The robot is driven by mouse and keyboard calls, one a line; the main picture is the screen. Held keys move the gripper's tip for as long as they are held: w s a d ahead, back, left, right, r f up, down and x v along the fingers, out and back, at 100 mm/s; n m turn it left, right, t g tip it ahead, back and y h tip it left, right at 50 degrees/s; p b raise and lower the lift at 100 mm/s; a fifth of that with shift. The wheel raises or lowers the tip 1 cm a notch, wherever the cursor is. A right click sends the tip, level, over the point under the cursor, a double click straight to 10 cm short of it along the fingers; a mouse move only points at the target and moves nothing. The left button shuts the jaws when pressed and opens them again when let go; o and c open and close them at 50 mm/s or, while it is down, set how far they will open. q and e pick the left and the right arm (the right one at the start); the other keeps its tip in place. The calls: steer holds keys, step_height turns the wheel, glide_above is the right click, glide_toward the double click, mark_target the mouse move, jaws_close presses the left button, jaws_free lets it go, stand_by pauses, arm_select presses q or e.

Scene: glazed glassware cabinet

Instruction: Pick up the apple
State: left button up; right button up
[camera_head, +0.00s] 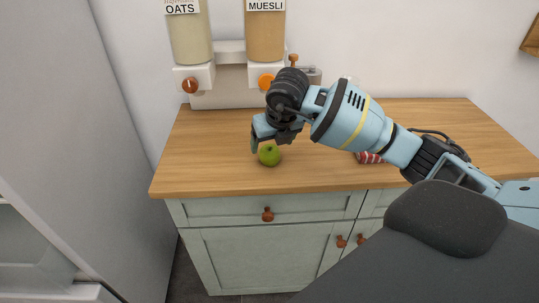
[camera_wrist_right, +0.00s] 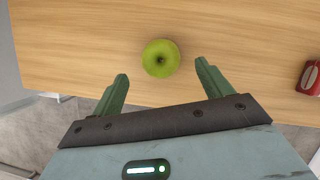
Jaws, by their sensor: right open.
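The green apple (camera_head: 269,155) sits on the wooden counter, near its front edge, in the head view. In the right wrist view the apple (camera_wrist_right: 160,58) lies just beyond the gap between the fingertips, near the middle. My right gripper (camera_head: 263,142) is over the counter beside the apple, and its jaws are open and empty. Its two green fingers (camera_wrist_right: 160,72) are spread apart in the wrist view, with the apple roughly centred between their lines. My left gripper does not show.
An oats dispenser (camera_head: 190,36) and a muesli dispenser (camera_head: 265,38) stand at the back of the wooden counter (camera_head: 205,160). A red-and-white item (camera_head: 368,157) lies partly behind my right arm; a red object (camera_wrist_right: 311,77) shows at the wrist view's right edge. The counter left of the apple is clear.

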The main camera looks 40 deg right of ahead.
mark_target(271, 150)
steer(key=x, duration=0.5)
steer(key=shift+d+f, duration=0.1)
steer(key=c, duration=1.1)
